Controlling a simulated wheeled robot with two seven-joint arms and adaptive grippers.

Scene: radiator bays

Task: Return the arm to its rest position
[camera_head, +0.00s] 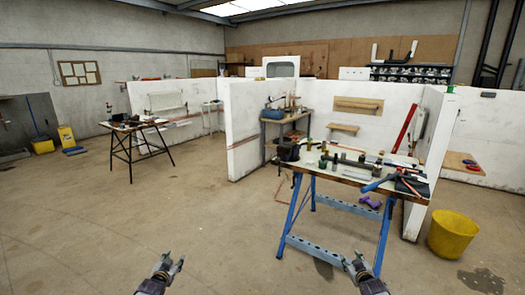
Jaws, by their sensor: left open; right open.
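My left gripper (172,266) shows at the bottom of the head view, left of the middle. It is open and empty, over bare floor. My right gripper (357,262) shows at the bottom right of the middle. It is open and empty, near the foot of the blue-legged workbench (340,176), and I cannot tell how far apart they are. Most of both arms is outside the view.
The workbench carries a vise (289,151) and several tools. A yellow bucket (452,234) stands on the floor to its right. White partition walls (243,130) divide the bays behind. Another table (134,126) stands at the left. The floor at left and centre is clear.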

